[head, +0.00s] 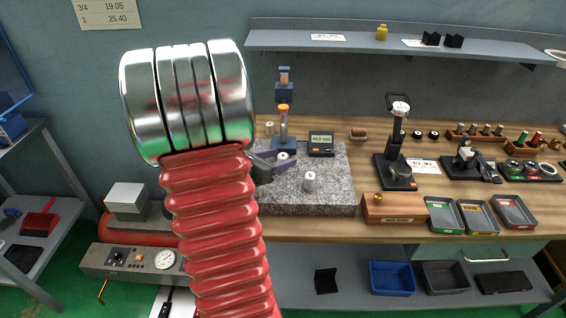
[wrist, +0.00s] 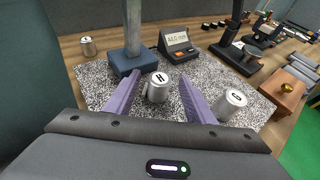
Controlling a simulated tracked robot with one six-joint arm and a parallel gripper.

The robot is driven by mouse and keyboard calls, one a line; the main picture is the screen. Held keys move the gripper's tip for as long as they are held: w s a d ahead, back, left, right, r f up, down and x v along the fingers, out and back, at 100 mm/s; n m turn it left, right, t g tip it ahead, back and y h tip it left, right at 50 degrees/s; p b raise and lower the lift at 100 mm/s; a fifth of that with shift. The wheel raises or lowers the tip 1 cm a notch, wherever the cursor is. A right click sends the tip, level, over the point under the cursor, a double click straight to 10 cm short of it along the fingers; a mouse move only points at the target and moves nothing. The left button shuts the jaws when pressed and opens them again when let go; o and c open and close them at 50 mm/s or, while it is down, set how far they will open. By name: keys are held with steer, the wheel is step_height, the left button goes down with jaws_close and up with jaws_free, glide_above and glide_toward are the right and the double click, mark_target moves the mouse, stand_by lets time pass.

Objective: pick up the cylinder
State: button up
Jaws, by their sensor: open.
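Several small silver cylinders are in view. One, marked H (wrist: 157,90), stands on the speckled granite plate (wrist: 95,85) between the fingers of my gripper (wrist: 160,79). The purple fingers are open, with a gap on each side of it. It shows in the head view as a pale top (head: 283,156) behind the near finger of my gripper (head: 275,159). A second cylinder (wrist: 230,104), with a round mark on top, stands just right of the right finger; it also shows in the head view (head: 310,181). A third cylinder (wrist: 87,46) stands off the plate at the back left.
A blue-based gauge stand (wrist: 130,58) rises just behind the H cylinder. A digital readout (head: 321,143) stands at the plate's back right. A wooden box (head: 395,208) and small trays (head: 478,216) lie to the right. The plate's front right is bare.

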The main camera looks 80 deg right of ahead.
steer(key=shift+c, duration=0.6)
steer(key=c, duration=1.1)
